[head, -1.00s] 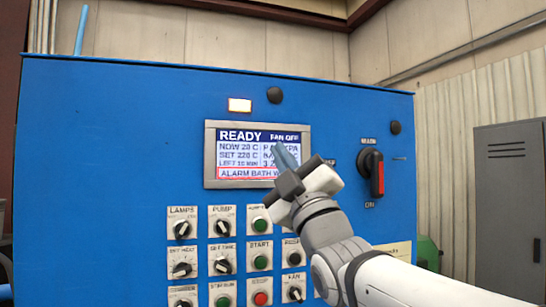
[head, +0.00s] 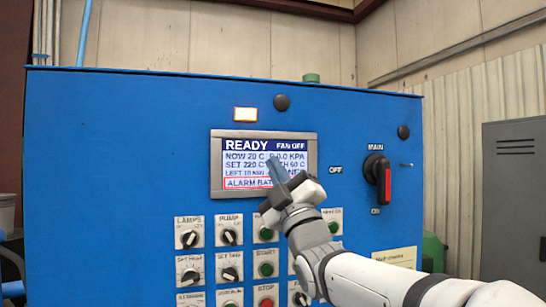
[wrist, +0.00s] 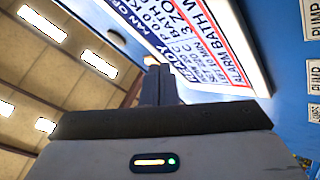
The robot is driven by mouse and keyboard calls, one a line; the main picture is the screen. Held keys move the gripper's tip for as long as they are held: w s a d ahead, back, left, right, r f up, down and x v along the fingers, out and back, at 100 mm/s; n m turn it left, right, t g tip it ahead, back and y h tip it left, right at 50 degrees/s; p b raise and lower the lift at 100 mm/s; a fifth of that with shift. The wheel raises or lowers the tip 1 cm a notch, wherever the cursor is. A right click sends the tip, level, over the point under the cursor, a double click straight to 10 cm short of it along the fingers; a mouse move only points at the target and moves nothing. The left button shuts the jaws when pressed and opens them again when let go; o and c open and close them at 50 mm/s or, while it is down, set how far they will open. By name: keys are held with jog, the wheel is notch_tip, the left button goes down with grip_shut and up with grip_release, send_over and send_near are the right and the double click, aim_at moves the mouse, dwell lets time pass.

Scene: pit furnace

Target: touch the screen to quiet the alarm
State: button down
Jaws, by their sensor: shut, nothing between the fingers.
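The screen (head: 236,160) sits in a grey frame on the blue cabinet. It reads READY, FAN OFF, and has a red-bordered line at the bottom starting ALARM BAT, partly hidden behind my gripper. In the wrist view the screen (wrist: 205,45) fills the upper right, tilted, with the alarm line (wrist: 232,62) readable as ALARM BATH W. My gripper (head: 275,167) is shut and empty, its fingertips in front of the lower right half of the screen. In the wrist view my gripper (wrist: 160,82) points towards the screen's edge; I cannot tell whether it touches.
A lit amber lamp (head: 245,114) is above the screen. Knobs and buttons, including the LAMPS knob (head: 189,239) and red STOP button (head: 266,303), sit below. A grey locker (head: 512,200) stands at far right.

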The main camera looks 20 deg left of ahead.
jog(key=shift+w+a+f, duration=0.1)
jog(key=shift+w+a, duration=0.3)
jog(key=shift+w, duration=0.2)
jog(key=shift+w, duration=0.15)
dwell(1.6)
jog(key=shift+w+a+b, duration=0.2)
jog(key=shift+w+b, duration=0.15)
jog(key=shift+b, duration=0.05)
jog(key=shift+w+a, duration=0.1)
jog(key=shift+w, duration=0.1)
dwell(0.5)
jog(key=shift+s+b, duration=0.15)
jog(key=shift+b, duration=0.4)
jog(key=shift+s+d+f+b, duration=0.1)
jog(key=shift+s+d+b, duration=0.2)
jog(key=shift+b, duration=0.2)
jog(key=shift+s, duration=0.15)
